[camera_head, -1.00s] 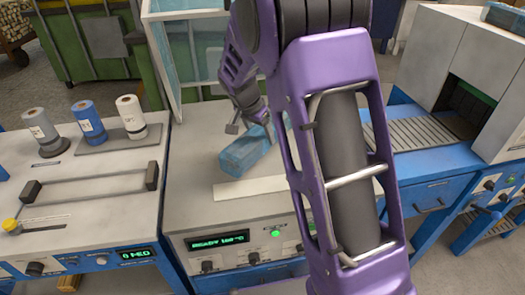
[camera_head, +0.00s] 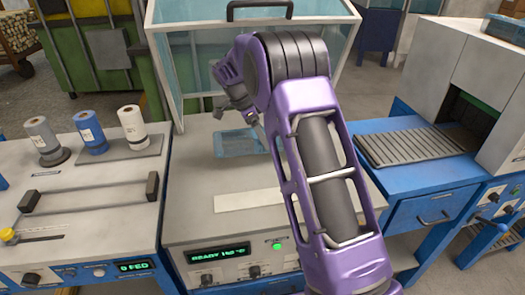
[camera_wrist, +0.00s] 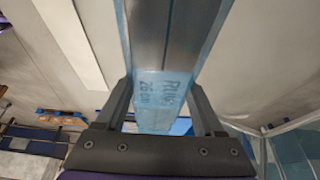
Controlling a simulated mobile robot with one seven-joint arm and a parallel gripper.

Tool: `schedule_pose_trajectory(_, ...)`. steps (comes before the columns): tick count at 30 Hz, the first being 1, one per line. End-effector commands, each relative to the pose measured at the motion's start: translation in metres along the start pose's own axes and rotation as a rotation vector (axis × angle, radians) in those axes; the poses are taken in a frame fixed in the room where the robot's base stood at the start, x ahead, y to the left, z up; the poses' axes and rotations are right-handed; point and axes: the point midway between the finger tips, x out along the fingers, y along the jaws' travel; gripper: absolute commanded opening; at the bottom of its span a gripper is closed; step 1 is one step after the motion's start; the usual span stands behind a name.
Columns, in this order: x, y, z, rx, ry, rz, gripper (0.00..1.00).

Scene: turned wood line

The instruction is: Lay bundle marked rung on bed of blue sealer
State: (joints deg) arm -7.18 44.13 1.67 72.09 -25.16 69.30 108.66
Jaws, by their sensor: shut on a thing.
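The bundle (camera_head: 240,142) is a blue film-wrapped block over the back of the sealer's grey bed (camera_head: 190,185). In the wrist view the bundle (camera_wrist: 160,85) runs up the picture between my fingers, with dark lettering partly readable as "RUN" and "26 cm". My gripper (camera_wrist: 165,108) is shut on it; in the head view my gripper (camera_head: 238,115) is partly hidden by my arm. The bundle looks low and flat to the bed, but I cannot tell whether it touches. The sealer's green display (camera_head: 219,252) reads READY, and its clear hood (camera_head: 200,60) is raised.
A pale strip (camera_head: 248,200) crosses the bed in front of the bundle. On the left bench stand a grey roll (camera_head: 44,138), a blue roll (camera_head: 90,125) and a white roll (camera_head: 132,122). A roller conveyor (camera_head: 420,145) leads into a tunnel at the right.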

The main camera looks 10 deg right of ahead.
Motion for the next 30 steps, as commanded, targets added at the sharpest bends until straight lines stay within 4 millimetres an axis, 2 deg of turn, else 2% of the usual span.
schedule_pose_trajectory(10,0.042,0.0,0.017,-0.001,0.0,0.0,0.0)
schedule_pose_trajectory(22,0.05,-0.001,0.021,0.0,0.0,-0.004,0.0)
schedule_pose_trajectory(23,0.05,0.0,0.021,-0.001,-0.001,-0.002,0.73)
schedule_pose_trajectory(27,0.049,0.0,0.021,-0.001,-0.001,-0.002,0.99)
schedule_pose_trajectory(30,0.049,0.0,0.021,-0.001,0.0,-0.002,1.0)
